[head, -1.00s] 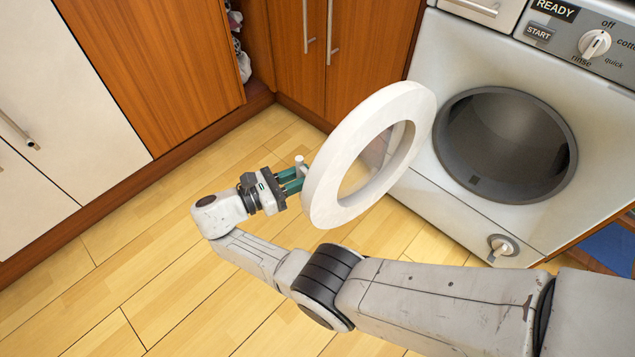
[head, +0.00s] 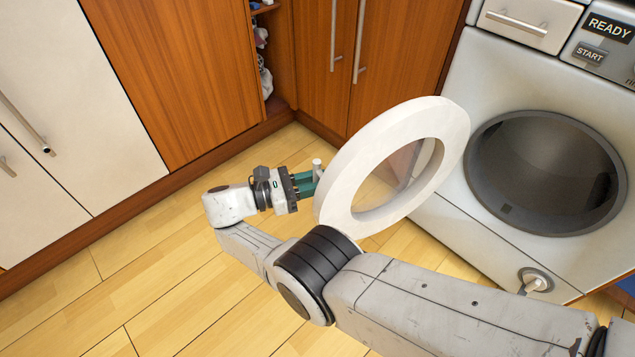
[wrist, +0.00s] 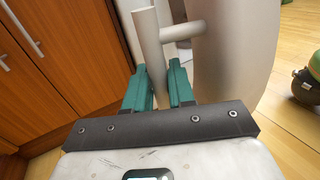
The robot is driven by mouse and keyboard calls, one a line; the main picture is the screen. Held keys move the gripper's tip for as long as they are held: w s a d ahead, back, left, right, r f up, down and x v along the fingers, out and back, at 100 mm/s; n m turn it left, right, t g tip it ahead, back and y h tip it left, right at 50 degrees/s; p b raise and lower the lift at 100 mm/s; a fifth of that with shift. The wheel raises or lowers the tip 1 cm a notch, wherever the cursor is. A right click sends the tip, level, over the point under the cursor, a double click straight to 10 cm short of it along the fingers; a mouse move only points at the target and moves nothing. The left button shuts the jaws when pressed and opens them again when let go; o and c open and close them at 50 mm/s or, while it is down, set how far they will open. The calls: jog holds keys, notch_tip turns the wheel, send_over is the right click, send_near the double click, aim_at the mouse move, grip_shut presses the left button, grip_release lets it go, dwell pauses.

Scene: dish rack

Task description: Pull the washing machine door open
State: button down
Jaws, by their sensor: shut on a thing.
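The washing machine (head: 450,200) stands at the right in the head view, with its dark round drum opening (head: 545,172) uncovered. Its white ring-shaped door (head: 450,125) with a clear centre stands swung wide out to the left of the opening. My gripper (head: 310,185) is at the door's outer left edge, its green fingers shut on the door handle (head: 317,165). In the wrist view the grey bar of the handle (wrist: 148,45) stands between the green fingers (wrist: 160,85), and the door's pale rim (wrist: 235,50) is just right of it.
Wooden cabinets (head: 180,70) and white cabinet fronts (head: 60,110) line the left and back. An open shelf niche (head: 275,55) is in the corner. The wooden floor (head: 180,265) left of my arm is clear.

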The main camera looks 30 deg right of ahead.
jog(key=shift+f, duration=0.1)
jog(key=c, duration=1.3)
grip_release()
jog(key=shift+d, duration=0.15)
jog(key=shift+o, duration=0.9)
